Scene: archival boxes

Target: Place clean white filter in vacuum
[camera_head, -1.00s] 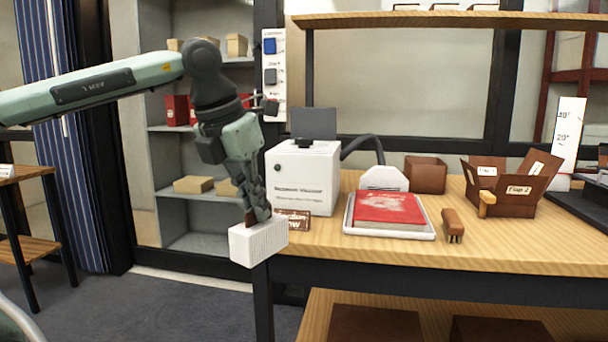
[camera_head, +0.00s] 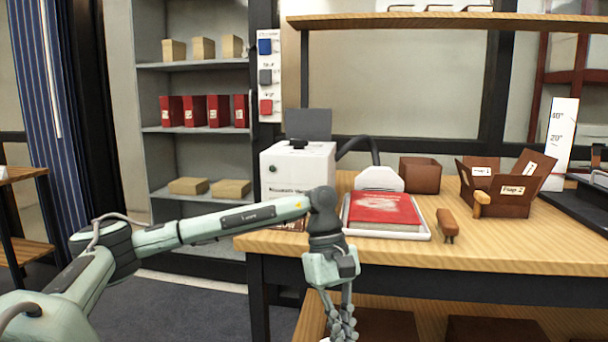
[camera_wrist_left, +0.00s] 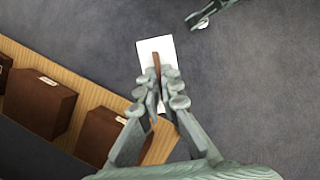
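The white filter (camera_wrist_left: 150,48) is a pale block with a brown tab (camera_wrist_left: 156,66), seen beyond my left fingertips in the left wrist view. My left gripper (camera_wrist_left: 165,90) is shut on that tab. In the head view my left gripper (camera_head: 342,328) hangs below the tabletop in front of the table, and the filter is almost wholly cut off by the bottom edge. The vacuum (camera_head: 290,165) is a white box on the table's left end, with a dark panel upright behind it and a hose. A part of my right gripper (camera_wrist_left: 205,17) shows in the left wrist view; its opening is unclear.
A red book (camera_head: 383,208) lies in a white tray (camera_head: 430,236) right of the vacuum. A brush (camera_head: 447,224) and brown flap box (camera_head: 512,190) stand further right. Brown boxes (camera_wrist_left: 40,103) sit on the lower shelf (camera_wrist_left: 82,103), left of my gripper. Grey floor is clear.

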